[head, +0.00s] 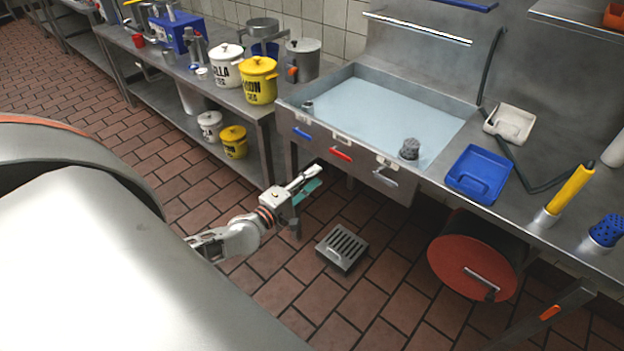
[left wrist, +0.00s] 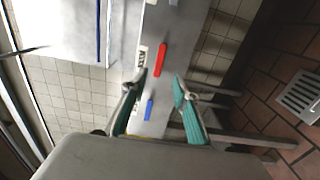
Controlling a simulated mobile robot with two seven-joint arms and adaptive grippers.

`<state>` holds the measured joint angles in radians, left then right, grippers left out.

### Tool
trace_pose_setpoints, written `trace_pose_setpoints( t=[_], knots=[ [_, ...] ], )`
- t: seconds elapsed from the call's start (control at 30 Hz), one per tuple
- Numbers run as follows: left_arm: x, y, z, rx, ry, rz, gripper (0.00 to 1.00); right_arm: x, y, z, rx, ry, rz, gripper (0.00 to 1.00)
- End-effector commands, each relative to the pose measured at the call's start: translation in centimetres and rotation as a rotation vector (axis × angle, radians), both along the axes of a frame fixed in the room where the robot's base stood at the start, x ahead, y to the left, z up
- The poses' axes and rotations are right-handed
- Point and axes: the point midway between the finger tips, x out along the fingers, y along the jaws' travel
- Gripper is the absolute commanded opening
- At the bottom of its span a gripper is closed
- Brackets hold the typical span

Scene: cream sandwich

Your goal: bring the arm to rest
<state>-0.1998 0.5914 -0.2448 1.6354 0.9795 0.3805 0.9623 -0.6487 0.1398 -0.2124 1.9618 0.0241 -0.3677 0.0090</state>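My left arm reaches in from the left in the head view, over the tiled floor in front of the steel counter. Its gripper (head: 306,184) is in front of the sink unit, below the blue and red handles. In the left wrist view the two teal-padded fingers of the left gripper (left wrist: 155,86) stand apart with nothing between them. The red handle (left wrist: 161,59) and blue handle (left wrist: 149,109) show beyond the fingers. My right gripper is in neither view.
The sink (head: 385,110) holds pale blue water. A floor drain (head: 342,247) lies below the gripper. A red-lidded bin (head: 470,268) stands under the right counter. A blue dustpan-like tray (head: 480,173) lies on top. Yellow (head: 259,82) and white (head: 227,66) pots stand on the left counter.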

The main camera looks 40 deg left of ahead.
Motion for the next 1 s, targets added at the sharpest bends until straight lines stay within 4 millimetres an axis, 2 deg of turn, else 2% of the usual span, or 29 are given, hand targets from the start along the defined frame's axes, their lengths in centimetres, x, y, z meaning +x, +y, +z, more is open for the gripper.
trace_pose_setpoints(
  t=[0.53, 0.63, 0.77, 0.87, 1.0],
  knots=[
    [-0.1, 0.0, 0.0, 0.001, 0.0, 0.0, 0.29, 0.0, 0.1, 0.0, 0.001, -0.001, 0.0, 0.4],
    [-0.6, -0.9, -0.5, 0.033, 0.009, -0.015, 0.29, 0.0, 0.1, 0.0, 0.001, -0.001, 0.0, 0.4],
    [-2.9, -4.9, -2.8, 0.206, 0.043, -0.086, 0.29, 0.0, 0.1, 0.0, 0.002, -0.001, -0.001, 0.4],
    [-6.2, -9.7, -5.5, 0.453, 0.075, -0.182, 0.29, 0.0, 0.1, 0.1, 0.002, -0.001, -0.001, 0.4],
    [-12.2, -16.0, -9.5, 0.903, 0.11, -0.344, 0.29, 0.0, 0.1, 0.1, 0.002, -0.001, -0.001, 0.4]
  ],
)
